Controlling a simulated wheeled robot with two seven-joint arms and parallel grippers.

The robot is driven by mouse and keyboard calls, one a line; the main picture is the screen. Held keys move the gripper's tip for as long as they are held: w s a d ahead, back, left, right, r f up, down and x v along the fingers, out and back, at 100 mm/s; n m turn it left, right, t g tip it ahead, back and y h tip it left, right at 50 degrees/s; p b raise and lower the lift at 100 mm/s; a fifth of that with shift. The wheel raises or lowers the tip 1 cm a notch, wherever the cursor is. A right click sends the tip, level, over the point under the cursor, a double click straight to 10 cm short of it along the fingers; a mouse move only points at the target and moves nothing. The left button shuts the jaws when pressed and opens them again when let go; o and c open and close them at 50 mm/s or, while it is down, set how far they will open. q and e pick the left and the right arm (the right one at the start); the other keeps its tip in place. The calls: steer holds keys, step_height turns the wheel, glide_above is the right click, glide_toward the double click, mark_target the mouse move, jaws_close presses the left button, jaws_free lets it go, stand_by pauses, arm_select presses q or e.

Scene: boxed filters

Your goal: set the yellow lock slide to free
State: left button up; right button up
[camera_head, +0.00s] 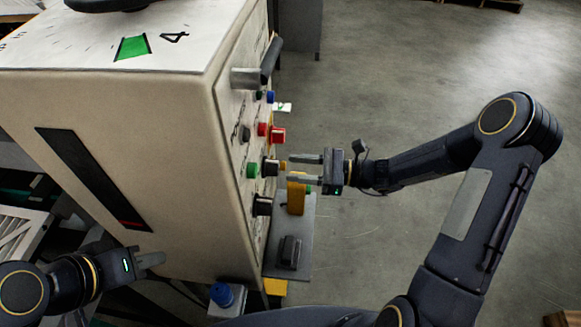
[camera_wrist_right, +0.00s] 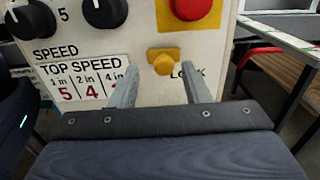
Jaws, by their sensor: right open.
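My right gripper (camera_head: 290,169) is open and faces the panel. In the right wrist view its fingers are on either side of the slide, with gaps; I cannot tell the depth between them. My left gripper (camera_head: 150,259) is beside the cabinet's lower side, its jaws unclear.
The beige cabinet (camera_head: 120,110) carries a red button (camera_wrist_right: 190,6) above the slide and black speed knobs (camera_wrist_right: 102,10) at upper left. A handle (camera_head: 262,65) juts from the panel. A grey shelf (camera_head: 300,235) with an orange-yellow block (camera_head: 297,195) sits below. Floor at right is clear.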

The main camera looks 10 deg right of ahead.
steer(key=v, duration=0.5)
steer(key=shift+d+b, duration=0.2)
steer(key=shift+b, duration=0.15)
steer(key=s+a+r+n+g+h, duration=0.1)
steer(key=s+r+n+g+h, duration=0.4)
steer(key=s+n, duration=0.45)
steer(key=s+d+r+n+t+h, duration=0.3)
steer(key=s+d+n+t+h, duration=0.3)
steer(key=s+n+h, duration=0.2)
steer(key=s+n, duration=0.2)
steer(key=s, duration=0.2)
steer(key=shift+d+h, duration=0.3)
steer(key=shift+d, duration=0.1)
steer(key=shift+s+r, duration=0.1)
stand_by(2.2)
